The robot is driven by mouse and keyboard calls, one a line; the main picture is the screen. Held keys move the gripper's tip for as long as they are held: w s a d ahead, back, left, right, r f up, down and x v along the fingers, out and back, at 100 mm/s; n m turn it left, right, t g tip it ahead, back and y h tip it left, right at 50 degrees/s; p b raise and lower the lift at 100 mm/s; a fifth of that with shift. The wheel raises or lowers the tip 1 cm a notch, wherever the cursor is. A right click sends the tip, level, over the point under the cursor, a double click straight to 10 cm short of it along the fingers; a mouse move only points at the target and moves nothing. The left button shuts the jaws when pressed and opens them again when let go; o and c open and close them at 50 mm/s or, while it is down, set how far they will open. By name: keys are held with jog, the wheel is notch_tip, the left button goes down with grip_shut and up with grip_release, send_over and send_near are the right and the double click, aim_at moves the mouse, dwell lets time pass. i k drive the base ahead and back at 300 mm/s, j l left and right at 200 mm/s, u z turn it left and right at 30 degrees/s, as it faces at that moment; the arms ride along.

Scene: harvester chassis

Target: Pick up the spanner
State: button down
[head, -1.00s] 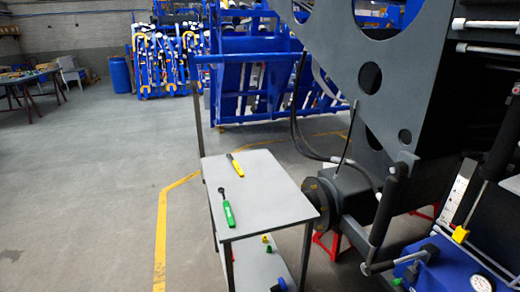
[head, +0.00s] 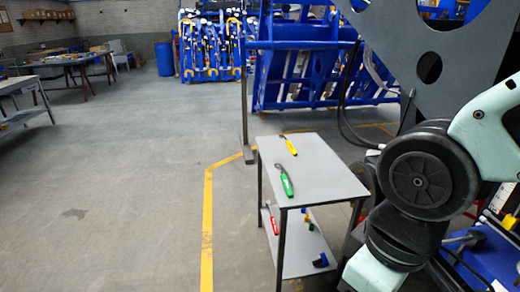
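A green-handled tool with a dark head (head: 286,182) lies on the grey top of a small cart (head: 325,183), near its left edge. A yellow-handled tool (head: 290,147) lies farther back on the same top. A red-handled tool (head: 272,220) shows on the cart's lower shelf. Which of them is the spanner I cannot tell for sure at this size. My arm shows at the right, in front of the machine. My gripper is not in view.
The dark harvester chassis (head: 385,50) stands close behind and right of the cart. A yellow floor line (head: 208,215) runs left of the cart. The floor at left is open.

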aim_at(291, 148)
jog(key=i+j+u, duration=0.4)
jog(key=j, duration=0.2)
jog(key=i+j+u, duration=0.35)
jog(key=i+j, duration=0.15)
jog(key=i+j+u, duration=0.4)
jog(key=i+z, duration=0.2)
jog(key=i, duration=0.35)
jog(key=i+j+z, duration=0.15)
jog(key=i, duration=0.35)
jog(key=i+l+z, duration=0.15)
jog(key=i+z, duration=0.35)
jog(key=i+j+z, duration=0.1)
jog(key=i+z, duration=0.35)
jog(key=i+j+z, duration=0.3)
jog(key=i+z, duration=0.6)
jog(key=i+j, duration=0.05)
jog(key=i, duration=0.05)
